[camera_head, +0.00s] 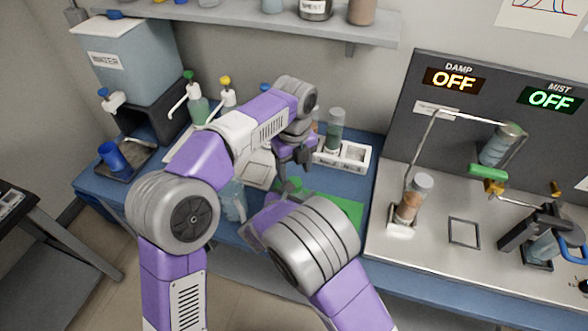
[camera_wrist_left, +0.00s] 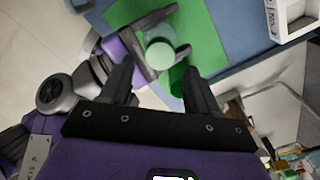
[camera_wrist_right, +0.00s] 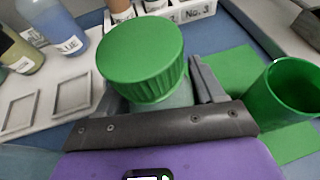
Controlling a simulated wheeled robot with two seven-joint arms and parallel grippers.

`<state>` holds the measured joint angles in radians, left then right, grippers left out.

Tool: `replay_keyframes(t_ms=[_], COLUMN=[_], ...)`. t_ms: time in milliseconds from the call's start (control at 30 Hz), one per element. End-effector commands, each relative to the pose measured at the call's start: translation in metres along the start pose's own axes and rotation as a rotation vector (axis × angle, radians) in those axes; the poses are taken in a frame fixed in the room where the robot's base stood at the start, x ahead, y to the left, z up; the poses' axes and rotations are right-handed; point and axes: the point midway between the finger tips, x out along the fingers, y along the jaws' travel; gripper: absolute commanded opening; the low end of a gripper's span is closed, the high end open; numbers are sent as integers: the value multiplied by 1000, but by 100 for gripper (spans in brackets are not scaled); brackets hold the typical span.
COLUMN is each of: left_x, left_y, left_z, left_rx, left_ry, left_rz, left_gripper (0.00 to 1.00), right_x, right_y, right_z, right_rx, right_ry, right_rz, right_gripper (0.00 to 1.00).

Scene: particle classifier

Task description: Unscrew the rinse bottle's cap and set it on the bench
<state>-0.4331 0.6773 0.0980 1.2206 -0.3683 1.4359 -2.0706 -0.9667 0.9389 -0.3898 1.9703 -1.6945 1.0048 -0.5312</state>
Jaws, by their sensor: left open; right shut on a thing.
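The rinse bottle's green ribbed cap (camera_wrist_right: 142,52) is on the bottle, whose pale neck (camera_wrist_right: 178,97) shows below it in the right wrist view. My right gripper (camera_wrist_right: 160,92) is shut on the bottle below the cap. My left gripper (camera_head: 293,158) is open, pointing down above the cap. In the left wrist view the cap's round top (camera_wrist_left: 160,53) lies just beyond and between my left fingertips (camera_wrist_left: 154,80), not gripped. The bottle's lower body is mostly hidden by my right arm and gripper.
A green mat (camera_head: 345,211) lies on the blue bench. A green cup (camera_wrist_right: 286,92) stands close beside the bottle. A white rack (camera_head: 343,156) with a tube is behind, and several wash bottles stand at the back left. A clear vessel (camera_head: 233,204) is left of my right gripper.

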Motion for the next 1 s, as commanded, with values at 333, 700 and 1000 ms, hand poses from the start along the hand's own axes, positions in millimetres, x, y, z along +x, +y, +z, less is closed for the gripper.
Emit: replay_keyframes(t_ms=[333,700,1000], left_x=[0,-5,-14], left_y=[0,0,0], left_z=[0,0,0], left_rx=[0,0,0], left_ry=[0,0,0], left_rz=[0,0,0], left_gripper=[61,61,61], right_x=[0,-23,-68], right_y=[0,1,1], right_z=[0,2,1], right_rx=[0,0,1], right_ry=[0,0,0], right_rz=[0,4,2], right_gripper=[97,97,97])
